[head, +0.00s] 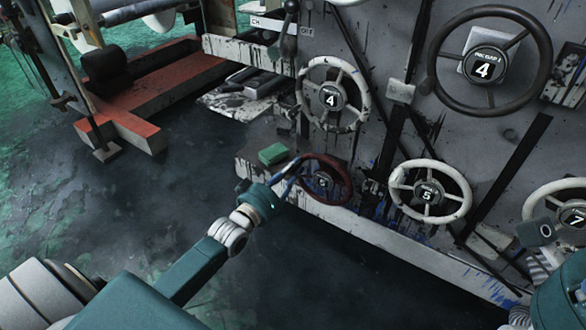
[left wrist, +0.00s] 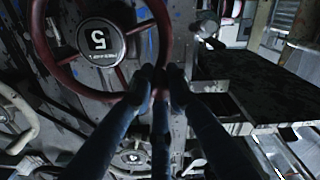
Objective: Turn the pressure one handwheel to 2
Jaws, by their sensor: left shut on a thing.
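The dark red handwheel (head: 343,172) is low on the panel in the head view. Its hub number looks like 5; in the left wrist view the wheel (left wrist: 68,73) fills the upper left, and its hub shows an upside-down 5 with small text that looks like "PRESSURE". My left gripper (head: 292,170) reaches the wheel's left rim in the head view.
White handwheels reading 4 (head: 363,97) and 5 (head: 464,190) flank the red one, above and to the right. A black wheel reading 4 (head: 545,62) and a white wheel reading 7 (head: 530,207) are farther right. A green block (head: 272,154) sits left of the red wheel.

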